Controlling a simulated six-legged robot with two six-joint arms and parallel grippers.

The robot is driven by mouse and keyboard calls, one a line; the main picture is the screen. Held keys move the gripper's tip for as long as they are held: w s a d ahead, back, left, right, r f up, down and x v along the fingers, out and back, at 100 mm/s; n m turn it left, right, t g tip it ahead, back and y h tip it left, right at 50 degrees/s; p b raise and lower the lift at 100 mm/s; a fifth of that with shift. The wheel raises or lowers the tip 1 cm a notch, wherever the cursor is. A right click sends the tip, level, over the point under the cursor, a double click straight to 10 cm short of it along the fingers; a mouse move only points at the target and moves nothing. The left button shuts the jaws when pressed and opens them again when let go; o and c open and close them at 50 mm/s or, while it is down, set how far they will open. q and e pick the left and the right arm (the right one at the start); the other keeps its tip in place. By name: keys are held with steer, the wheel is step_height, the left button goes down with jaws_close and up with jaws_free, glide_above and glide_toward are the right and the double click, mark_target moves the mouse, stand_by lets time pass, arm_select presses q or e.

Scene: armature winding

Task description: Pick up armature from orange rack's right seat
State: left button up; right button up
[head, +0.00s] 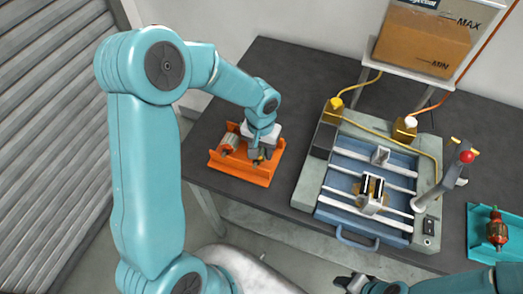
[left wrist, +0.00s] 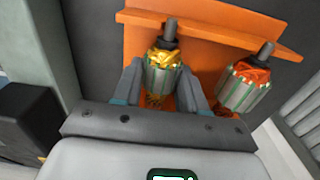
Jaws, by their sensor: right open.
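The orange rack (head: 240,174) stands on the dark table at the left. My left gripper (head: 258,150) is down over its right seat. In the left wrist view, the fingers (left wrist: 161,85) lie along both sides of an armature (left wrist: 163,72) with yellow windings and a dark collar and shaft; no gap shows, so they look shut on it. It still sits at the rack, and its lower end is hidden between the fingers. A second armature with copper windings (left wrist: 243,88) lies in the left seat (head: 228,145). My right gripper (head: 352,283) is open and empty at the bottom edge of the head view.
A winding machine (head: 310,184) with blue bed, rails and a red-knobbed lever (head: 466,157) fills the table's middle. A teal tray (head: 480,220) with a red-brown armature (head: 497,230) is at the right. A cardboard box (head: 422,42) stands on a shelf behind.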

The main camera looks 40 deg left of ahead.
arm_select(q)
steer(key=c, duration=0.5)
steer(key=shift+o, duration=0.2)
steer(key=shift+r, duration=0.2)
